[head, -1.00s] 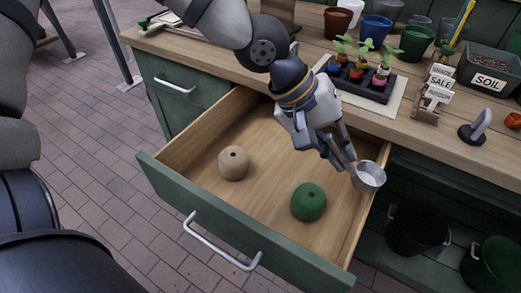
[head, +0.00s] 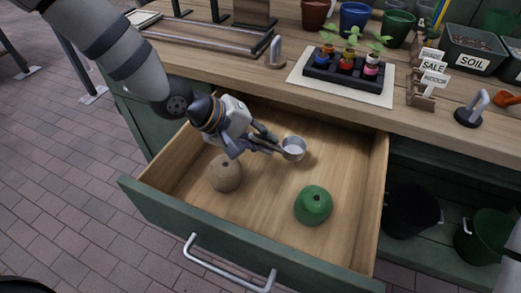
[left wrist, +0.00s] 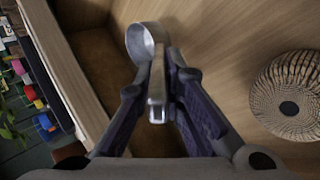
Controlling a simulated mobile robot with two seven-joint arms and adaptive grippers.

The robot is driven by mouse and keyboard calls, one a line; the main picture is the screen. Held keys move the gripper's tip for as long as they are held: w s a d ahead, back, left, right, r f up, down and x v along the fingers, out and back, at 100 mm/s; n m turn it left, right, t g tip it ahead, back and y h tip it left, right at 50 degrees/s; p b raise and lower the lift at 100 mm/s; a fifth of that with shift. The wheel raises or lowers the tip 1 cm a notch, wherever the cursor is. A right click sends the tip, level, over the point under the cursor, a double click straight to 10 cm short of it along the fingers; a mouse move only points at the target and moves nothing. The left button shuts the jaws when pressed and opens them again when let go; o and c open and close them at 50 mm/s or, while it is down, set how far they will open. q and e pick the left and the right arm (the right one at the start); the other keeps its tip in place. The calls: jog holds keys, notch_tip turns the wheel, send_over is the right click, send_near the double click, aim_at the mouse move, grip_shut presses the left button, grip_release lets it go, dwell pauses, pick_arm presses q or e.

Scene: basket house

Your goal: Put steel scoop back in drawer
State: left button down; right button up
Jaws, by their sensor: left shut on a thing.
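The steel scoop (head: 293,148) has a round silver cup and a handle. My left gripper (head: 264,143) is shut on its handle, over the inside of the open drawer (head: 265,195). In the left wrist view the scoop (left wrist: 143,42) points away from my left gripper (left wrist: 157,95), with the handle between the fingers. The cup is near the drawer's back part; I cannot tell whether it touches the floor. My right gripper is not in view.
In the drawer are a tan round object (head: 225,173) with a hole and a green round one (head: 313,205). The drawer's front panel has a metal handle (head: 228,268). A seedling tray (head: 345,70) and sale signs (head: 430,75) stand on the bench above.

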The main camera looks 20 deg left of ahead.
pick_arm(q)
jog(key=f, duration=0.2)
jog(key=a+f+b, duration=0.1)
jog(key=f, duration=0.1)
jog(key=a+f, duration=0.1)
jog(key=shift+w+a+f, duration=0.2)
jog(key=shift+w+f, duration=0.2)
jog(key=shift+f, duration=0.25)
jog(key=shift+w+r, duration=0.1)
jog(key=shift+r, duration=0.05)
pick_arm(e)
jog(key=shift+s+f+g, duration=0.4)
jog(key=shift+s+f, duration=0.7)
pick_arm(q)
jog(key=c, duration=1.7)
grip_release()
